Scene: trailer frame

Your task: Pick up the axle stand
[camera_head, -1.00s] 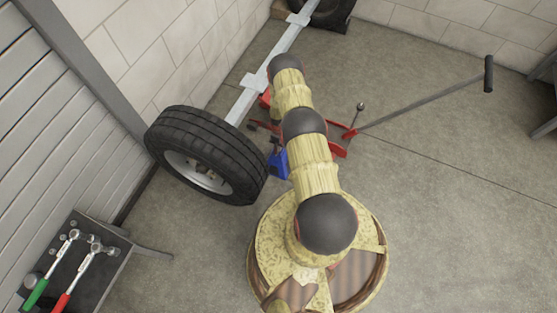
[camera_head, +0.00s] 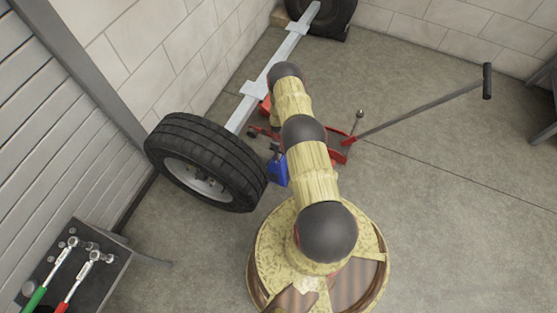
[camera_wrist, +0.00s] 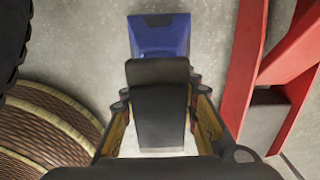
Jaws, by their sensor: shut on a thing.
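The blue axle stand (camera_head: 277,171) is on the concrete floor area between the near tyre and my arm in the head view. My arm hides part of it. In the wrist view its blue body (camera_wrist: 160,36) shows just beyond my gripper (camera_wrist: 159,72). The contact itself is hidden, and I cannot tell whether the stand is clear of the floor.
A tyre (camera_head: 207,162) on the grey trailer axle (camera_head: 262,88) is close at the left. A red trolley jack (camera_head: 340,148) with a long handle (camera_head: 425,103) is at the right. A tool tray (camera_head: 100,275) stands at lower left. Floor at the right is open.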

